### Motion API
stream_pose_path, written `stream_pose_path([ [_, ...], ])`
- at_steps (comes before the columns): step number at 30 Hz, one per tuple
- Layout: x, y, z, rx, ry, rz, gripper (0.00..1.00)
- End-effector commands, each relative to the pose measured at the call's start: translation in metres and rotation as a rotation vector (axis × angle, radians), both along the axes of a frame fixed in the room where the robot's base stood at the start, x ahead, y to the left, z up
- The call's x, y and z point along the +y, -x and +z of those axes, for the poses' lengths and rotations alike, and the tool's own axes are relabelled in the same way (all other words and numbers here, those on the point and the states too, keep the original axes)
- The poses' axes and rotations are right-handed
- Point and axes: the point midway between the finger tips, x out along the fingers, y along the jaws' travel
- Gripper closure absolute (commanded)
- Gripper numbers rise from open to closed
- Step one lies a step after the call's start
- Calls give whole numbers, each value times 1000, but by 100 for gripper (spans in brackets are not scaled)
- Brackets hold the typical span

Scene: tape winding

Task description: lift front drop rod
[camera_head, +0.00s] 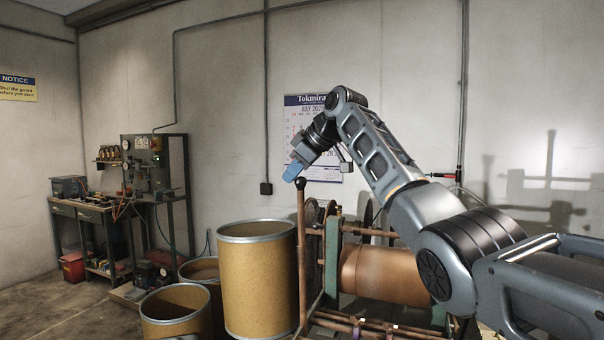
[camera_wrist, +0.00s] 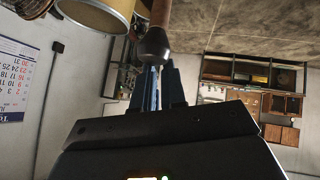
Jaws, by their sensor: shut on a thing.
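The front drop rod (camera_head: 301,250) is an upright brown rod with a dark rounded knob on top, at the front left of the winding machine. In the wrist view the rod (camera_wrist: 161,14) comes down from the top edge, its dark knob (camera_wrist: 154,44) at my fingertips. My gripper (camera_head: 294,172) has blue fingers and reaches down to the knob from above. In the wrist view the gripper (camera_wrist: 158,72) is shut on the knob end. The exact contact is partly hidden by the fingers. The rod's lower end is hard to make out among the machine's bars.
The machine holds a copper-coloured roll (camera_head: 385,272) right of the rod. A tall tan drum (camera_head: 257,280) stands just left of the rod, with a lower drum (camera_head: 175,312) farther left. A workbench (camera_head: 85,208) is at the far left. The air above the drums is clear.

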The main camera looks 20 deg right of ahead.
Motion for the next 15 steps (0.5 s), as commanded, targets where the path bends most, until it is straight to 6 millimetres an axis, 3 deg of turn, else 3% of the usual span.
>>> stream_pose_path([
  [13,-2,0,-4,7,2,-3,59],
  [15,-2,0,-4,8,1,-2,58],
])
